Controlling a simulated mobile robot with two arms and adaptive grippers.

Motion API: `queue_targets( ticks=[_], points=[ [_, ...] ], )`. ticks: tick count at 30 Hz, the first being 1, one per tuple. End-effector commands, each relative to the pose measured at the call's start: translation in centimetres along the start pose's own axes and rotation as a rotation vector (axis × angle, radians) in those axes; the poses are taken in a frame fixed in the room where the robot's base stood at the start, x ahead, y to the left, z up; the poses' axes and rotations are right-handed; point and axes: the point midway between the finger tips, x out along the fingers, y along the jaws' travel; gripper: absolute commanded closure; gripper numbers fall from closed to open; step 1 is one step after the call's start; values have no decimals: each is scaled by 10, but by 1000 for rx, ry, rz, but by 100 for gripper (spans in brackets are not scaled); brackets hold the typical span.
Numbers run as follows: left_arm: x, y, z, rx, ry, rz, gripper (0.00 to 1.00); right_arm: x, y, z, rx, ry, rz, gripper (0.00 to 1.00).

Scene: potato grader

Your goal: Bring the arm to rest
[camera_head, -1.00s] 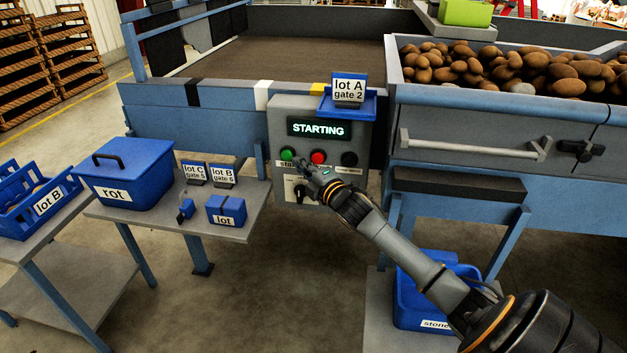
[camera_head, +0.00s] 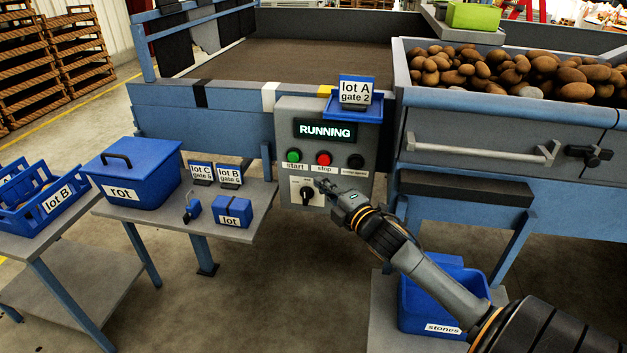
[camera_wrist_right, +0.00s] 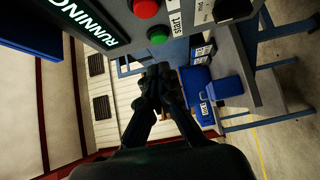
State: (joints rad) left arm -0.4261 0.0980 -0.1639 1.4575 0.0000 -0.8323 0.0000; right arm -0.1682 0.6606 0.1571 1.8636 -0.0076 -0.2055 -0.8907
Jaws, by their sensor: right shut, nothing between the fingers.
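My right gripper (camera_head: 324,187) is shut and empty. In the head view it hangs in front of the lower part of the grey control box (camera_head: 366,190), just right of the black selector knob (camera_head: 307,198). It is below the red stop button (camera_head: 323,158) and the green start button (camera_head: 293,156). The display (camera_head: 324,131) reads RUNNING. In the right wrist view the closed fingers (camera_wrist_right: 157,80) point past the box's edge, with the green button (camera_wrist_right: 158,37) near them; I see no contact. My left gripper is not in view.
A side table (camera_head: 240,233) at left holds the blue rot bin (camera_head: 138,175), lot cards and a small blue lot box (camera_head: 234,211). A blue stones bin (camera_head: 420,306) stands below my right arm. The potato hopper (camera_head: 470,105) is at right.

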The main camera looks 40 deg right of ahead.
Motion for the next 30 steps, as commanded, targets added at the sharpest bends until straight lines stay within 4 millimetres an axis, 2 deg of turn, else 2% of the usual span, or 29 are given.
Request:
queue_targets(
  ticks=[8,11,14,17,18,21,25,30],
  points=[
    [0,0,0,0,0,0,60,-1,-2,-2,8,-1,-7,100],
    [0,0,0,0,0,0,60,-8,-20,-12,71,-16,-60,100],
    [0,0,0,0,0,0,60,-29,-59,-35,217,-59,-184,100],
    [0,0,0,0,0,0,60,-68,-107,-69,423,-141,-360,100],
    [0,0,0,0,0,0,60,-87,-124,-84,509,-185,-435,100],
    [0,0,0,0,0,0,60,-136,-158,-118,698,-301,-606,100],
    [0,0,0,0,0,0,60,-190,-179,-150,869,-439,-766,100],
    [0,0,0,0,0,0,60,-245,-190,-179,1014,-588,-910,100]
  ],
)
